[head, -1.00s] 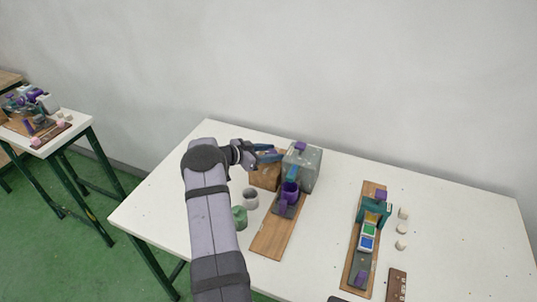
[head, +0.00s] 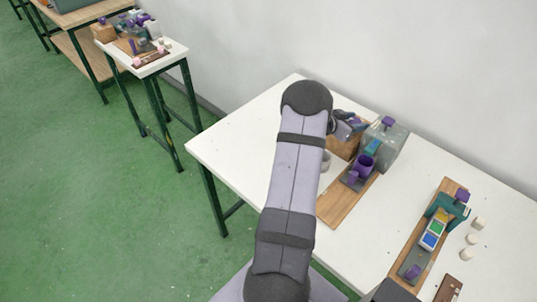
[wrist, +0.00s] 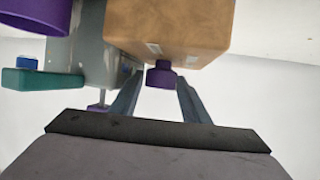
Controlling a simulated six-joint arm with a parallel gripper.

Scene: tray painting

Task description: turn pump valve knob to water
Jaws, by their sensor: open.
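A purple knob (wrist: 161,74) projects from the brown box (wrist: 170,28) in the wrist view, which looks upside down. My gripper (wrist: 157,97) is open, with one blue-grey finger on each side of the knob's line. I cannot tell whether the fingers touch it. In the head view my gripper (head: 345,124) is above the brown box (head: 341,147) and hides its knob. A grey tank (head: 390,150) with a purple top piece (head: 388,121) stands right of it. A purple cup (head: 364,164) is in front of the tank. No water marking is readable.
A wooden board (head: 338,206) lies under the pump parts. My arm crosses the white table (head: 240,135) on the left. A grey cup (head: 325,161) is partly hidden behind it.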

